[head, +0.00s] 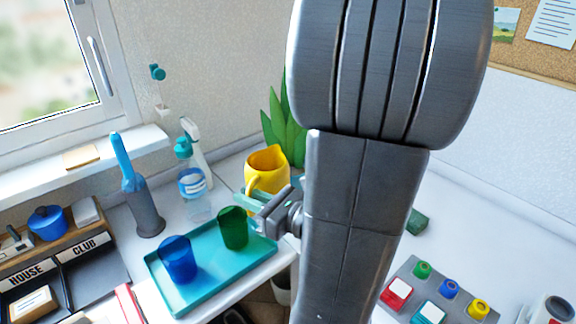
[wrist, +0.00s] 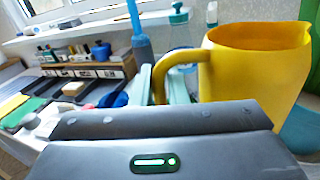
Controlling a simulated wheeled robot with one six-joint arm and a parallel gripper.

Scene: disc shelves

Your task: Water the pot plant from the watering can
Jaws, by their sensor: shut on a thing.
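The yellow watering can (head: 266,168) is upright at the back of the counter, its handle towards my gripper (head: 262,200). In the wrist view the can (wrist: 252,75) fills the right side, and my gripper (wrist: 163,86) is shut on its handle. I cannot tell whether the can's base touches the counter. The pot plant (head: 285,130) shows pointed green leaves just behind the can. In the wrist view a green leaf edge and part of a teal pot (wrist: 303,130) show right of the can.
A teal tray (head: 205,282) with a blue cup (head: 177,259) and a green cup (head: 233,227) lies in front of the can. A spray bottle (head: 193,170) and a grey holder with a blue handle (head: 145,212) stand left.

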